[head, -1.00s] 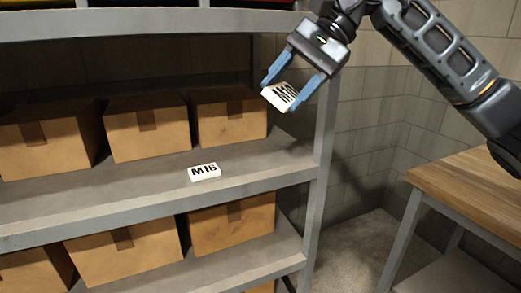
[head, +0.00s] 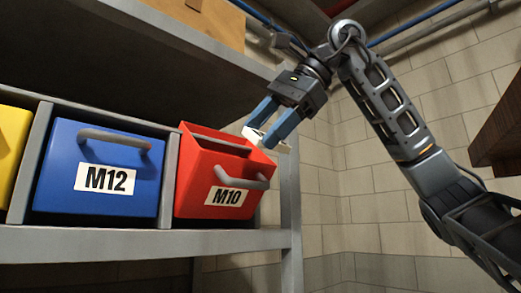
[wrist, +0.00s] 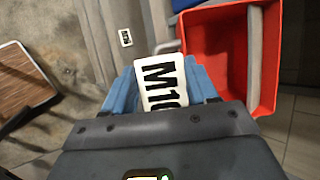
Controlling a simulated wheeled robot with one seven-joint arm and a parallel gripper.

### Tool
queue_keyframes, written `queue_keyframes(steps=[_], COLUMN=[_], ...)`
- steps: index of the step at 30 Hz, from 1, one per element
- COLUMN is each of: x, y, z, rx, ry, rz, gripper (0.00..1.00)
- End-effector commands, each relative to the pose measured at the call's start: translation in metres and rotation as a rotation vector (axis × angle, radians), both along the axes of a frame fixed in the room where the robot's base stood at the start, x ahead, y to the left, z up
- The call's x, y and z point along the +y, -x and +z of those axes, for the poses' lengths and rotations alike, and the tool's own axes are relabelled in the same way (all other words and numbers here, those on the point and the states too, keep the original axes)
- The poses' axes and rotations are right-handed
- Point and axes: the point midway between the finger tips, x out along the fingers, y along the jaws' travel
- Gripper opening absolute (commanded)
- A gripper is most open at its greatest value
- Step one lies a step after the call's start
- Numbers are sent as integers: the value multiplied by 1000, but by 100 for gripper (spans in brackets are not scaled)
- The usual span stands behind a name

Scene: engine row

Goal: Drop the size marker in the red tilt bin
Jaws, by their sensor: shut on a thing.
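The white size marker (head: 284,147) is between the blue fingers of my gripper (head: 262,132), which is shut on it. In the wrist view the marker (wrist: 160,82) shows black characters starting "M1", its end partly hidden by the gripper. The red tilt bin (head: 199,182), labelled M10, is tipped forward with its top open. My gripper is at the bin's upper right edge in the head view. In the wrist view the open red bin (wrist: 213,60) lies right of the marker, its visible inside empty. The marker does not appear over the opening there.
A blue bin (head: 60,165) labelled M12 stands left of the red one, then a yellow bin (head: 10,150). A grey shelf post (head: 290,200) is at the right end. A cardboard box (head: 215,20) sits above. A wooden top (wrist: 20,85) shows at left in the wrist view.

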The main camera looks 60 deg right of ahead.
Motion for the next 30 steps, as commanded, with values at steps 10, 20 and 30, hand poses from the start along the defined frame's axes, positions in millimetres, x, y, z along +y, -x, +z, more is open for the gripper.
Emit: queue_keyframes(steps=[10, 20, 30], x=[-5, -11, -18], y=[-20, -41, -63], z=[9, 18, 28], rx=[1, 0, 1], ry=[0, -1, -1], rz=[2, 2, 3], gripper=[27, 27, 27])
